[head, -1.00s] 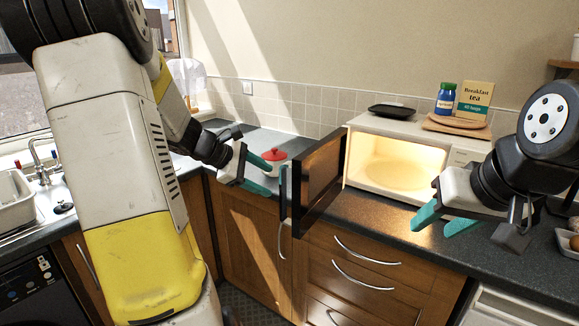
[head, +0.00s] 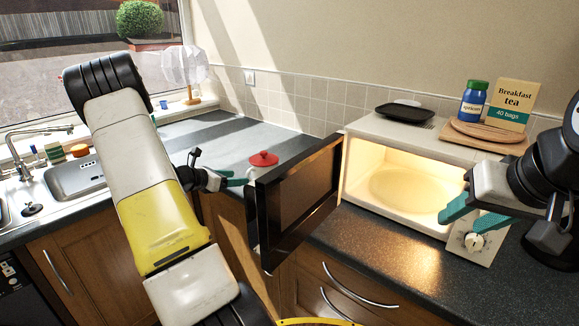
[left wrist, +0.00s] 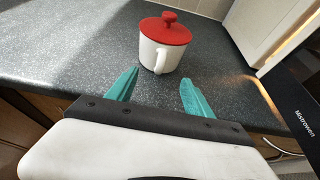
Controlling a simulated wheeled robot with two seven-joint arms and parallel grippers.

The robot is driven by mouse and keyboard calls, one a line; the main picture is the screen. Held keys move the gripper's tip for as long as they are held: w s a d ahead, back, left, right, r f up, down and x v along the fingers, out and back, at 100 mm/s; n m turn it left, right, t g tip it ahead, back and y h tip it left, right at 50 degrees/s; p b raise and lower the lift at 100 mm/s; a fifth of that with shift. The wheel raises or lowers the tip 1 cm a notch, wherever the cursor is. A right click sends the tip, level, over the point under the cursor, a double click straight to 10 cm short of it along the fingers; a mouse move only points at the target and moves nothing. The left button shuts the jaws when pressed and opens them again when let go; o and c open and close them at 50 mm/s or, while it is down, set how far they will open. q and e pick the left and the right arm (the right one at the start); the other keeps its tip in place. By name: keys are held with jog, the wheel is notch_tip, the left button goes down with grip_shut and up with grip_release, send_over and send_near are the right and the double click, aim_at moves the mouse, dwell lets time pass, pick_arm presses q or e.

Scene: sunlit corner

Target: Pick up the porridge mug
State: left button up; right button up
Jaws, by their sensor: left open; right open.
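The porridge mug (left wrist: 163,50) is white with a red lid and knob. It stands upright on the dark counter, its handle towards my left gripper (left wrist: 158,90) in the left wrist view. That gripper is open and empty, just short of the mug, with its teal fingers pointing towards it. In the head view the mug's red lid (head: 263,158) shows behind the open microwave door, and my left gripper (head: 245,178) is beside it, partly hidden by the door. My right gripper (head: 462,208) is open and empty in front of the microwave's right side.
The microwave (head: 388,137) is lit and empty except for its turntable; its open door (head: 292,200) juts out close to my left gripper. A black tray (head: 405,112), a blue jar (head: 473,102), boards and a tea box (head: 508,105) are on top. The sink (head: 78,177) is at left.

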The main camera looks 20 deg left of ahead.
aim_at(250, 178)
pick_arm(q)
jog(key=x, duration=0.8)
jog(key=shift+a+f, duration=0.2)
jog(key=shift+f, duration=0.05)
jog(key=shift+s, duration=0.1)
jog(key=shift+c, duration=0.4)
grip_shut()
jog(key=shift+d+r, duration=0.1)
dwell(0.4)
